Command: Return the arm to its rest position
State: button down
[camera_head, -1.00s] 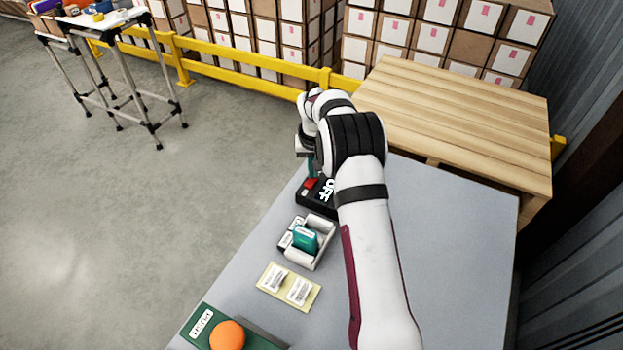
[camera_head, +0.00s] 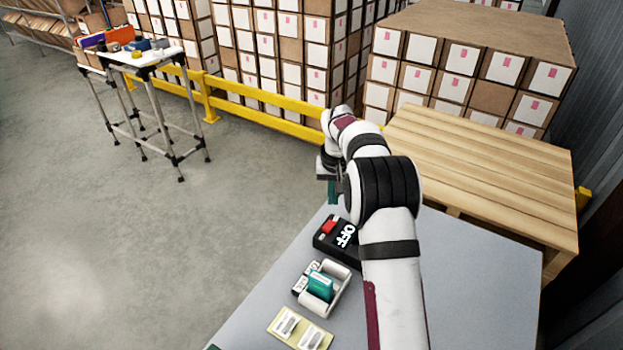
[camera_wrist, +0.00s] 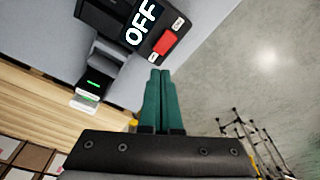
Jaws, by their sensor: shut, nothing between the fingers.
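My gripper (camera_head: 332,190) is above the far left edge of the grey table (camera_head: 470,262). In the wrist view my gripper (camera_wrist: 160,75) shows two green fingers side by side, shut and empty. The black box marked OFF (camera_head: 324,242) with a red switch lies on the table just below and nearer than the gripper. It also shows at the top of the wrist view (camera_wrist: 112,8), apart from the fingertips. My white arm hides part of the table.
A white holder (camera_head: 340,299) with a green item and a yellow card with labels (camera_head: 275,326) lie nearer on the table. A wooden pallet (camera_head: 490,165) stands behind, with stacked cartons (camera_head: 460,85) and a yellow rail (camera_head: 265,121). A workbench (camera_head: 135,58) stands far left over open floor.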

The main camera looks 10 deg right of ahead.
jog(key=s+a+r+m+y, duration=0.1)
jog(key=s+a+r, duration=0.3)
jog(key=s+r, duration=0.3)
jog(key=s+a+r, duration=0.3)
jog(key=s+r, duration=0.1)
jog(key=s, duration=0.6)
jog(key=s+a+f+g, duration=0.1)
jog(key=s+a, duration=0.1)
jog(key=s, duration=1)
jog(key=s+a+m+g+y, duration=0.1)
jog(key=s+a, duration=0.2)
jog(key=s, duration=0.9)
jog(key=shift+s+a+f+m, duration=0.15)
jog(key=shift+f+m, duration=0.15)
jog(key=shift+f, duration=0.05)
